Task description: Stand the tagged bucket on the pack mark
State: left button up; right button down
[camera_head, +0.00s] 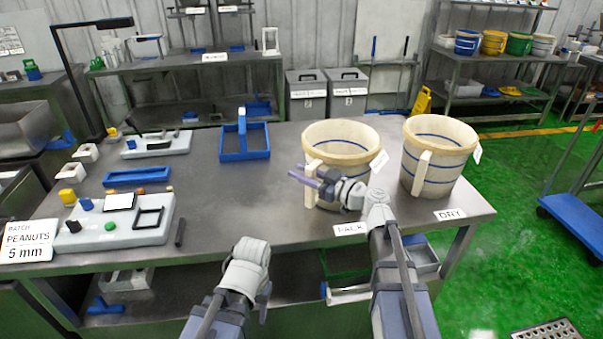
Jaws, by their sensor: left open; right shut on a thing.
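A cream bucket (341,136) with a yellowish rim, a side handle and a white tag (378,160) stands at the right part of the steel table, behind the PACK label (350,229). My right gripper (309,177) is shut on its handle at the front left. My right wrist hides the lower front of this bucket, so I cannot tell if its base touches the table. A second cream bucket (444,150), with blue bands and a tag, stands upright to the right, behind the DRY label (450,214). My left gripper (262,302) is open and empty before the front edge, its fingers hardly visible.
The middle of the steel table (230,210) is clear. A blue caddy (244,150) stands at its back. Grey trays with small parts (115,222) and a batch sign (27,241) are on the left. Grey bins (306,95) stand behind the table.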

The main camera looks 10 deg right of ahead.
jog(key=shift+f, duration=0.15)
jog(key=c, duration=0.5)
grip_release()
jog(key=shift+c, duration=0.2)
jog(key=shift+o, duration=0.2)
jog(key=o, duration=0.5)
jog(key=shift+s, duration=0.1)
jog(key=shift+v, duration=4.45)
